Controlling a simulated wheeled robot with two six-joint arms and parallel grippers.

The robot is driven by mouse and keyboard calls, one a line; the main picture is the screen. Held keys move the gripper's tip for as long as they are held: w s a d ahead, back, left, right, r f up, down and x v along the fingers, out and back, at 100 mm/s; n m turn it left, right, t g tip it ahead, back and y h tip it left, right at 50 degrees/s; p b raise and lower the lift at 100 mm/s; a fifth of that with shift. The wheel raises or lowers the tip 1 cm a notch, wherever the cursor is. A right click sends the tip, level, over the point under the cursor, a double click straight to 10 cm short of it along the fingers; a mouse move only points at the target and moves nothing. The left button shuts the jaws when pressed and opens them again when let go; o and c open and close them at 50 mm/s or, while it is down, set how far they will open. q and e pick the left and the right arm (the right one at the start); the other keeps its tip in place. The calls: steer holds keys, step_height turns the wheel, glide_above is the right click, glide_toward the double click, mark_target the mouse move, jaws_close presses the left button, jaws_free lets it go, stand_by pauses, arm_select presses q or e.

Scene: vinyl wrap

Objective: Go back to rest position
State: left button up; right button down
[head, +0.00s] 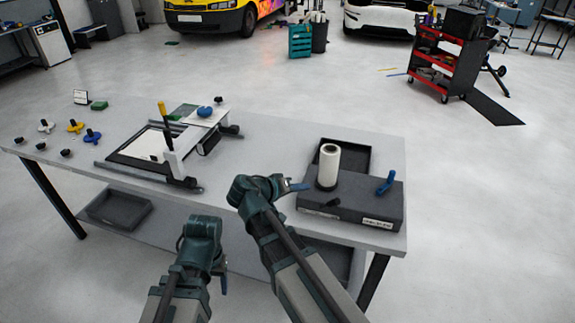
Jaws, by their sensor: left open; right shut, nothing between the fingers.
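My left gripper (222,280) is low in front of the table's near edge, apart from everything on the tabletop. Its fingers are small and partly hidden by the wrist; it is open and appears empty. My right gripper (299,186) reaches over the near side of the table (258,142), left of the dark box that bears a white roll (328,165). It is shut with nothing in it. Whether its fingertips touch the box edge I cannot tell.
The dark box (350,207) also bears a blue-handled tool (386,182). A cutting frame (140,152) with a yellow handle stands left of centre. Several small knobs, some coloured (76,127), lie at far left.

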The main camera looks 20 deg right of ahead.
steer(key=s+a+f+n+g+y, duration=0.2)
steer(key=s+a+f+y, duration=0.3)
steer(key=s+a, duration=0.3)
steer(key=s+a+f+n+g+y, duration=0.3)
steer(key=s+a+f+n+y, duration=0.1)
steer(key=s+a, duration=0.5)
step_height(320, 180, down, 2)
steer(key=shift+s+a+f+n+y, duration=0.1)
steer(key=shift+s+a+n+y, duration=0.05)
steer(key=shift+a+n+y, duration=0.3)
